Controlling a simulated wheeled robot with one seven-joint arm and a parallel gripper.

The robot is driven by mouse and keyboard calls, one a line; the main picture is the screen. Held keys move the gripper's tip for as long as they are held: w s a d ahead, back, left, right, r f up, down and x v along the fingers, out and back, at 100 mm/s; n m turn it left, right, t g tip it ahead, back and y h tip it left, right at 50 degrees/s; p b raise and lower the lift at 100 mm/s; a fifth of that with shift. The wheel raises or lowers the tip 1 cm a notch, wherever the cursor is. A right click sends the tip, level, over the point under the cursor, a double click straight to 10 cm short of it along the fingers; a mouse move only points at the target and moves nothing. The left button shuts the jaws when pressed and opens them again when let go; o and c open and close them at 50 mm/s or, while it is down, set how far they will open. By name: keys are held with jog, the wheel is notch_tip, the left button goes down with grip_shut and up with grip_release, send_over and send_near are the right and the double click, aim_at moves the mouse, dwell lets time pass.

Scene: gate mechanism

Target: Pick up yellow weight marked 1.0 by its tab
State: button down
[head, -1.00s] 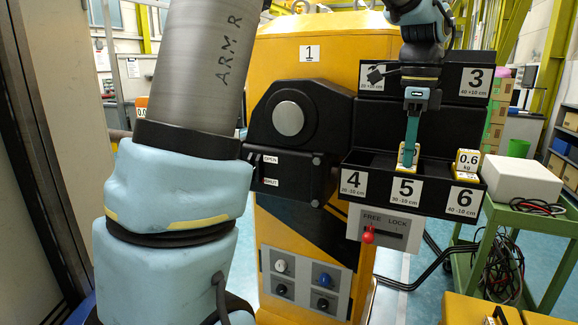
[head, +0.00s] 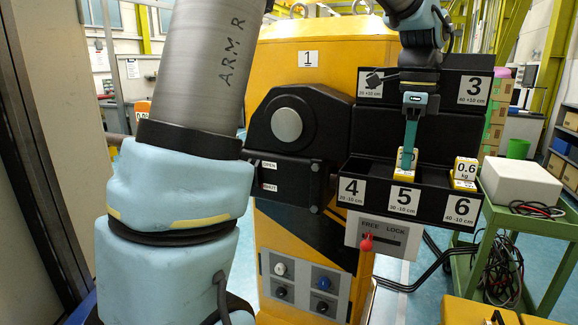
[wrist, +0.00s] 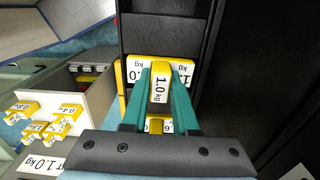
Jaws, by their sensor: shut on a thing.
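The yellow weight marked 1.0 (wrist: 133,62) is in the wrist view, with its upright tab (wrist: 160,86) between my fingers. My gripper (wrist: 159,75) is shut on that tab. In the head view my gripper (head: 410,146) reaches down into the rack over compartment 5, and the weight (head: 405,162) shows there, partly behind the finger. I cannot tell whether its bottom is clear of the compartment floor. A second yellow weight marked 0.6 (head: 465,169) stands to the right in compartment 6. It also shows in the wrist view (wrist: 154,127), partly covered.
The black rack (head: 425,208) has numbered compartments, with its upper row close behind my gripper. A red-knobbed FREE/LOCK lever (head: 366,243) sits below. A white box (head: 520,180) is on a green cart to the right. Several other yellow weights (wrist: 45,125) show left in the wrist view.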

jog(key=shift+r+p, duration=4)
jog(key=shift+r, duration=0.8)
